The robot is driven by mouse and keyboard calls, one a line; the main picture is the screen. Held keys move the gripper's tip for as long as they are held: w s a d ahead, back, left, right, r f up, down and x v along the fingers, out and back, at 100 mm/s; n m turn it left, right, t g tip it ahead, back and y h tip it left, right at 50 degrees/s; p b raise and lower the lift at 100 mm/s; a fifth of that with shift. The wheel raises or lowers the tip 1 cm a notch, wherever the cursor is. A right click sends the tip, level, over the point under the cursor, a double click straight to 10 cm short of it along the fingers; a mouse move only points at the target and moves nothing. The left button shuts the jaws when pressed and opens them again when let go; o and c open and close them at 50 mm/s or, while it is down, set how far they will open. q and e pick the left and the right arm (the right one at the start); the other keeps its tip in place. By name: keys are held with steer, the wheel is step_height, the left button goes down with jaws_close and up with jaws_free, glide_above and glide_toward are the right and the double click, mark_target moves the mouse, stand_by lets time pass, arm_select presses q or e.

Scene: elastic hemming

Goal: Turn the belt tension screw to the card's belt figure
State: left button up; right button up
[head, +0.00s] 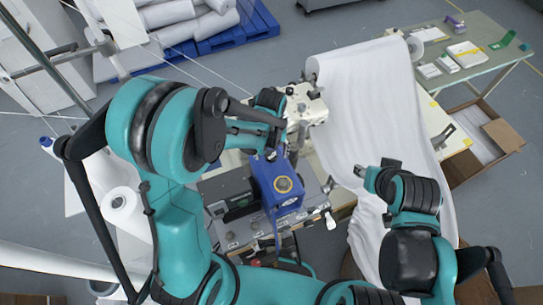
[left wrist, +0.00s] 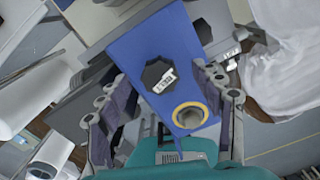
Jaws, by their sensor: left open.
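A blue box-shaped unit (head: 279,190) with a yellow ring on its face stands on the sewing machine bench. In the left wrist view the blue unit (left wrist: 150,45) shows a black octagonal patch with a small white label (left wrist: 165,82), and the yellow ring around a grey recess (left wrist: 190,115). My left gripper (left wrist: 158,80) is open, with a finger on either side of the blue unit in the picture. I cannot tell how far apart they are in depth. My right gripper (head: 362,172) is right of the bench, its fingers unclear. I cannot make out the tension screw or any readable card figure.
A pale machine head (head: 303,108) stands behind the blue unit. White fabric (head: 375,110) drapes down right of it. A green table (head: 495,50) with papers is at the far right, above an open cardboard box (head: 475,140). White rolls lie on a blue pallet (head: 250,30).

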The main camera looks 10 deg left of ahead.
arm_select(q)
steer(key=shift+r+p, duration=2.25)
steer(key=shift+r, duration=1.3)
steer(key=shift+f, duration=0.1)
